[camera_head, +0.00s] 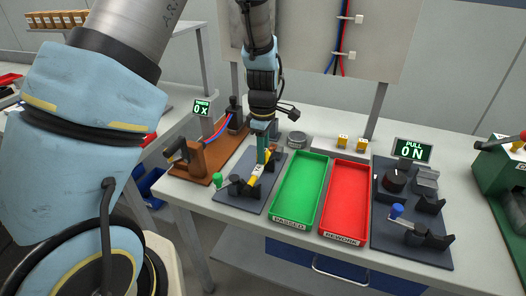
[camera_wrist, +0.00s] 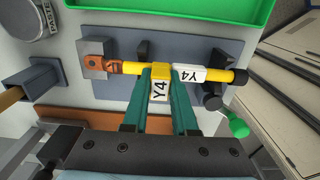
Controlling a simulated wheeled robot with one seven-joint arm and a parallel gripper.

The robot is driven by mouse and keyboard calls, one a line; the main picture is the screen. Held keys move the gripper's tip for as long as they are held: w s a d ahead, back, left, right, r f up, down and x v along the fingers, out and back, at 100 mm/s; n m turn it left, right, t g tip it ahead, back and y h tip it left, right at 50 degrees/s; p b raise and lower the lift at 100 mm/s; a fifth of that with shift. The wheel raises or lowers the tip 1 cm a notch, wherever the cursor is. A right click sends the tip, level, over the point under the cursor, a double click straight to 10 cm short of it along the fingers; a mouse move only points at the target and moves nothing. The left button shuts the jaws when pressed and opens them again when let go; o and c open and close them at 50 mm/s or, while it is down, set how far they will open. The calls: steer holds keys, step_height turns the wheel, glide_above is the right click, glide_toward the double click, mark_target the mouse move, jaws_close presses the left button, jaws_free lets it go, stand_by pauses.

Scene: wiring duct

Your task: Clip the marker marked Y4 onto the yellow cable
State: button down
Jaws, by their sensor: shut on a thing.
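The yellow cable (camera_wrist: 135,68) lies across two holders on a dark plate, with a copper lug (camera_wrist: 112,66) at its left end in the wrist view. A white sleeve (camera_wrist: 189,75) printed Y4 is on it. My gripper (camera_wrist: 165,75) is shut on the yellow marker (camera_wrist: 160,71) with a white Y4 label. The marker is in line with the cable, just left of the white sleeve. I cannot tell whether it is clipped around the cable or only against it. In the head view my gripper (camera_head: 262,160) points down at the cable (camera_head: 254,176), and hides the marker.
A green-knobbed clamp (camera_head: 217,179) stands at the plate's left. The green tray (camera_head: 302,187) and red tray (camera_head: 346,193) are empty, right of the plate. A brown fixture (camera_head: 190,157) is to the left. A pull-test station (camera_head: 412,215) stands farther right.

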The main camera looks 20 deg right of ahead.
steer(key=shift+r+p, duration=0.35)
steer(key=shift+p, duration=0.15)
steer(key=shift+d+p, duration=0.15)
steer(key=shift+p, duration=0.25)
stand_by(1.6)
steer(key=shift+f+b, duration=0.3)
steer(key=shift+f, duration=0.25)
steer(key=shift+r, duration=0.15)
steer(key=shift+r+p, duration=0.4)
steer(key=shift+p, duration=0.1)
steer(key=shift+p, duration=0.3)
stand_by(0.8)
